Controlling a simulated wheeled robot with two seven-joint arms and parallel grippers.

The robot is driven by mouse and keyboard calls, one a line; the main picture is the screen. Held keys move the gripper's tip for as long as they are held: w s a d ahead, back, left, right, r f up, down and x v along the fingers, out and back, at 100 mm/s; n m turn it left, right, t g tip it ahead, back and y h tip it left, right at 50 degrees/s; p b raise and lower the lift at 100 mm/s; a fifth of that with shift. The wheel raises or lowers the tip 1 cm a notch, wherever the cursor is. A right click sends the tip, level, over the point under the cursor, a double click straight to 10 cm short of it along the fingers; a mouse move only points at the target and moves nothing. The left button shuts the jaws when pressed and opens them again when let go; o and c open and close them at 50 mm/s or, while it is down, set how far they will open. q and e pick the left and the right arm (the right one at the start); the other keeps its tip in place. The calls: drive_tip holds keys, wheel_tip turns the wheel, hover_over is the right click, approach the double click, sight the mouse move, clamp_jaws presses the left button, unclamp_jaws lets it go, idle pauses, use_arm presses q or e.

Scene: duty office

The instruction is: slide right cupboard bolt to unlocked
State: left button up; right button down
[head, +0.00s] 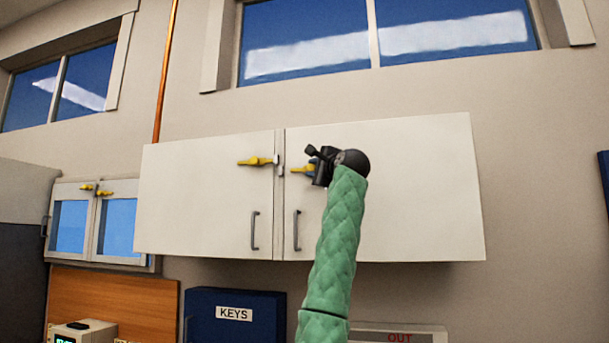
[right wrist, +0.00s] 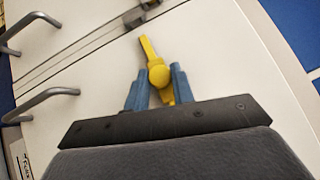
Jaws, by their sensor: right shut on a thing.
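The white wall cupboard (head: 400,200) has two doors, each with a yellow bolt near the middle seam. The right cupboard bolt (head: 301,168) is yellow and points left toward the seam in the head view. My right gripper (head: 316,166) is at this bolt and partly covers it. In the right wrist view the blue fingers (right wrist: 155,90) are shut on the yellow bolt (right wrist: 158,75), one on each side of its round knob. The bolt's tip ends short of the grey catch (right wrist: 138,18) on the seam. My left gripper is not in view.
The left door carries another yellow bolt (head: 257,161). Grey handles (head: 255,230) and (head: 297,230) hang below the bolts. A smaller glass-fronted cabinet (head: 97,220) with yellow bolts is at the left. A blue KEYS box (head: 234,315) is below.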

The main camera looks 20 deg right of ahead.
drive_tip(key=c, duration=1.4)
unclamp_jaws()
drive_tip(key=shift+d, duration=0.15)
drive_tip(key=shift+o, duration=1)
drive_tip(key=shift+s+d, duration=0.1)
drive_tip(key=shift+d, duration=0.1)
drive_tip(key=shift+a, duration=0.1)
